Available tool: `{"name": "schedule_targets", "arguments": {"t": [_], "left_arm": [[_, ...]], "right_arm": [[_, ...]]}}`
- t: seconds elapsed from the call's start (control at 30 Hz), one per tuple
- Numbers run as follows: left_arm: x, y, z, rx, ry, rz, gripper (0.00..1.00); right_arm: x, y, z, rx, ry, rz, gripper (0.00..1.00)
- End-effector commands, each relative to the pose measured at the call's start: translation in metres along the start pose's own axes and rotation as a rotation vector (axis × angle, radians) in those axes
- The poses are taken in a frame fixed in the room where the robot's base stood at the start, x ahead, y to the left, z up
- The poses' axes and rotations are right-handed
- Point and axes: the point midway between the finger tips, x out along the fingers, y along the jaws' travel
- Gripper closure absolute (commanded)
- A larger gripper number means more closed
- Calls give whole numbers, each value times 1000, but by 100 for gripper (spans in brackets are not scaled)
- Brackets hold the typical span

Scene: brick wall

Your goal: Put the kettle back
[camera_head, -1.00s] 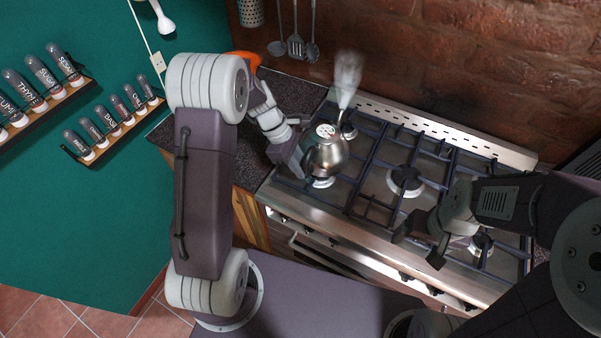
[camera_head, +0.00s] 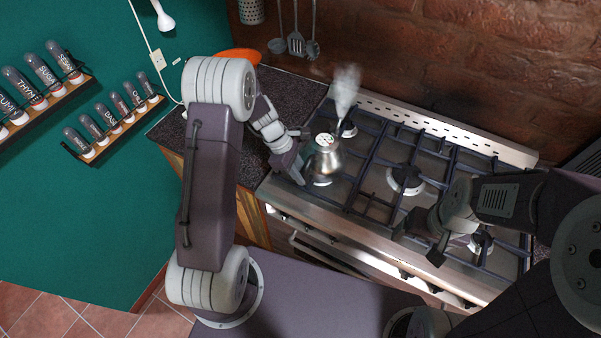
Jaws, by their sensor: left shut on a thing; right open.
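The shiny metal kettle (camera_head: 325,161) is at the front left burner of the gas stove (camera_head: 371,192), roughly upright, with white steam (camera_head: 346,90) above it. I cannot tell whether it rests on the grate or hangs just above it. My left gripper (camera_head: 307,165) is shut on the kettle at its left side; the grip itself is partly hidden. My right gripper (camera_head: 420,242) is open and empty over the front edge of the stove, apart from the kettle.
A dark counter (camera_head: 288,98) lies left of the stove, with an orange object (camera_head: 240,56) partly behind my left arm. Utensils (camera_head: 296,40) hang on the brick wall. Spice racks (camera_head: 112,138) are on the green wall. The stove's middle burner (camera_head: 405,180) is clear.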

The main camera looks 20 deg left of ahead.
Motion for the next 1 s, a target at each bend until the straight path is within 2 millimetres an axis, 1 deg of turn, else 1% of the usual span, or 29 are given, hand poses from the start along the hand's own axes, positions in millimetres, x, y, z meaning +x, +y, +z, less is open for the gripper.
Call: {"name": "schedule_targets", "arguments": {"t": [0.07, 0.1, 0.13, 0.17, 0.43, 0.53, 0.57, 0.63, 0.8, 0.9, 1.0], "left_arm": [[2, 1, -1, 1, 0, 3, 100], [2, 0, -1, 0, 0, 0, 72], [2, 0, -1, 0, 0, 0, 64], [2, 0, -1, 0, 0, 0, 59], [1, 0, -1, 0, 0, 0, 59], [-8, 0, 3, 0, 0, 0, 59], [-13, 1, 6, 0, 0, 0, 59], [-23, 2, 3, 2, 0, 6, 59], [-70, 2, 2, 0, 2, 7, 59], [-94, 2, 3, 0, 1, 6, 59], [-113, 1, 3, 1, 1, 3, 59]], "right_arm": [[2, 0, 0, 0, 0, 0, 20], [1, 0, 0, 0, 0, 0, 20], [1, 0, 0, 0, 0, 0, 20], [1, 0, 0, 0, 0, 0, 20], [1, 0, 0, 0, 0, 0, 20], [-6, 0, -1, 0, 0, 0, 20], [-10, 0, -1, 0, 0, 0, 20], [-3, 0, 0, 0, 1, 0, 20], [4, 0, 0, 0, 0, 0, 20], [6, 0, 1, 0, 0, 0, 20], [8, 0, 1, 0, 0, 0, 20]]}}
